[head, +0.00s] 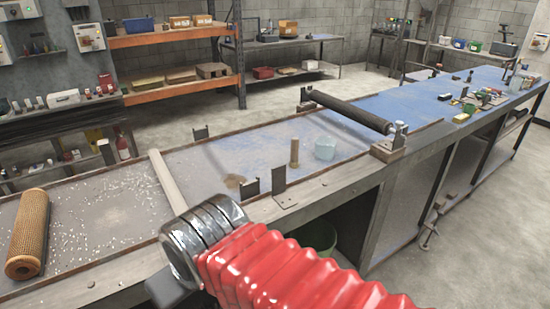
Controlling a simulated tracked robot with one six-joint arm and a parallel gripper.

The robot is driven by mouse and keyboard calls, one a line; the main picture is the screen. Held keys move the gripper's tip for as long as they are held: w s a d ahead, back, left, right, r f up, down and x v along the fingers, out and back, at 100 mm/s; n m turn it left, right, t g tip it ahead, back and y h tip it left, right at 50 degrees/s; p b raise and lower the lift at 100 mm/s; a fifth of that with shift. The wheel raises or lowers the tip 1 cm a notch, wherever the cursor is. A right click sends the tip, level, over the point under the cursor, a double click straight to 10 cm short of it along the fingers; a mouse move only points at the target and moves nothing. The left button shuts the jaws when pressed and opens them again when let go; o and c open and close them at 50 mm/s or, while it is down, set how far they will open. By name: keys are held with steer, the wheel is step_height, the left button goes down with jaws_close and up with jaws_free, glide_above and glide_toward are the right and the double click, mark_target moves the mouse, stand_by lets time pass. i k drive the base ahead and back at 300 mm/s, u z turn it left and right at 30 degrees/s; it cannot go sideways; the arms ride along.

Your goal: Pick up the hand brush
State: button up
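I cannot clearly make out a hand brush. Small items, too small to name surely, lie on the far right part of the bench; one is a yellowish block (461,118). My arm, in red bellows with a shiny metal collar, reaches in from the bottom over the bench's near edge. A dark part at its end, probably my gripper (170,288), shows low beside the collar. Its fingers cannot be made out, nor whether it is open or holds anything. It is far from the small items.
A mesh tube (27,235) lies at the left of the long bench (215,165), beside white bits. A pale bar (172,183) lies across it. A wooden peg (295,153), a pale blue cup (325,148), upright metal brackets (279,181) and a black roller (350,111) stand farther right.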

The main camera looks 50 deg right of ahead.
mark_target(294, 164)
steer(key=u, duration=1.75)
steer(key=k, duration=1.55)
steer(key=z, duration=1.6)
